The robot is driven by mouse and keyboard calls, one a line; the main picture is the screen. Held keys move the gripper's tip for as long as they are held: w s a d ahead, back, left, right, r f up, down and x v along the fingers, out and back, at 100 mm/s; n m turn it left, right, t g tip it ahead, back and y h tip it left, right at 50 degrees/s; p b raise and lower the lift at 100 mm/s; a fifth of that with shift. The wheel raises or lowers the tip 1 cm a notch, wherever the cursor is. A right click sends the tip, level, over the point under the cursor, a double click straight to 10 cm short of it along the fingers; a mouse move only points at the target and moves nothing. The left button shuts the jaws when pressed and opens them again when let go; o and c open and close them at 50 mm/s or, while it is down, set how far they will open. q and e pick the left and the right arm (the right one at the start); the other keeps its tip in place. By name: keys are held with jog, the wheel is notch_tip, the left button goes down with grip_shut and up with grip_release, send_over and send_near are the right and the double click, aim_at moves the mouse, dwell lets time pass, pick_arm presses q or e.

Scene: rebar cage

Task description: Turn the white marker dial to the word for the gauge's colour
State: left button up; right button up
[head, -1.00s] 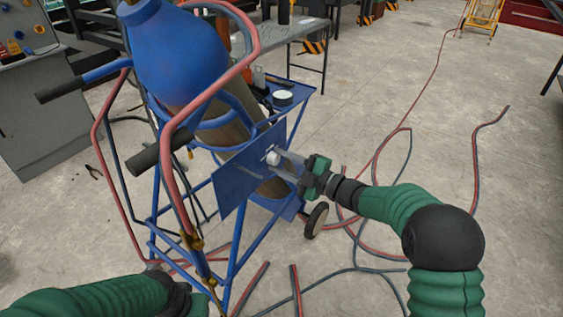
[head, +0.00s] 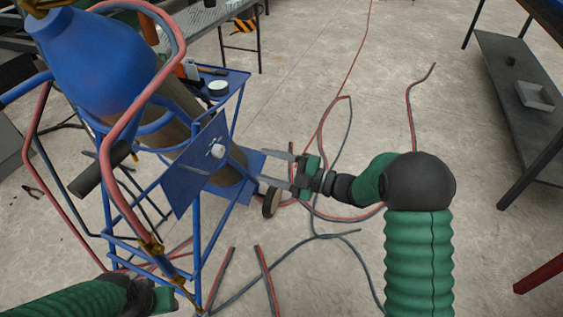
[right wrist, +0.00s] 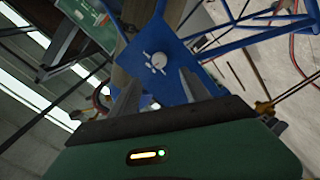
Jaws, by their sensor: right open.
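The white marker dial (head: 218,151) sits on a blue panel (head: 190,178) on the gas bottle cart. It also shows in the right wrist view (right wrist: 159,60), with small pale marks around it that are too small to read. My right gripper (head: 264,167) is open and empty, to the right of the dial and apart from it. In the right wrist view the dial lies beyond and between the two fingers. My left gripper (head: 165,298) is at the bottom left, partly cut off, and its jaws are unclear. No gauge face can be made out.
A blue gas cylinder (head: 95,65) leans in the blue cart frame (head: 200,240). Red and dark hoses (head: 318,225) lie across the floor right of the cart. A grey shelf table (head: 515,95) stands at the right.

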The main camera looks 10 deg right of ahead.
jog(key=v, duration=0.4)
jog(key=shift+p, duration=0.3)
